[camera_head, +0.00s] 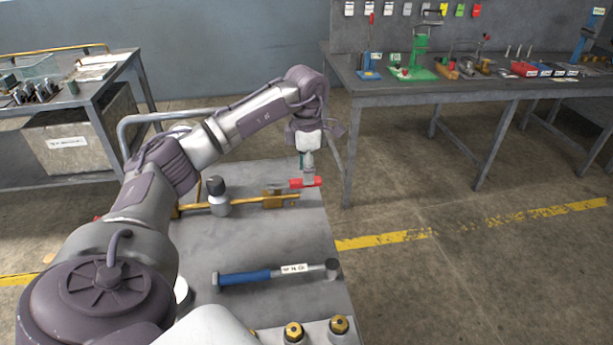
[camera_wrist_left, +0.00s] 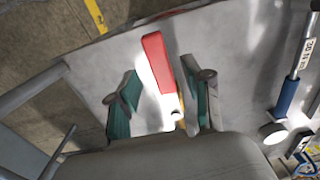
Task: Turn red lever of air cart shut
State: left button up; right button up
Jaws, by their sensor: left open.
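The red lever (camera_head: 306,182) sits near the far right part of the cart top (camera_head: 290,240), above a brass pipe with a valve (camera_head: 275,201). In the head view the lever points right, roughly along the pipe. My left gripper (camera_head: 308,166) is above the lever, pointing down. In the left wrist view the red lever (camera_wrist_left: 157,62) extends past the open fingers, with its near end between them. The left gripper (camera_wrist_left: 163,100) has a finger on each side and is not closed on it. Whether a finger touches the lever cannot be told. My right gripper is not in view.
A white bottle with a black cap (camera_head: 218,197) stands by the pipe. A blue-handled tool (camera_head: 247,276) lies on the cart top. Brass-topped cylinders (camera_head: 340,326) stand at the near edge. A workbench (camera_head: 400,90) stands behind at right; floor between is clear.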

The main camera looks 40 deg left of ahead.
pick_arm(q)
jog(key=shift+f, duration=1.2)
grip_shut()
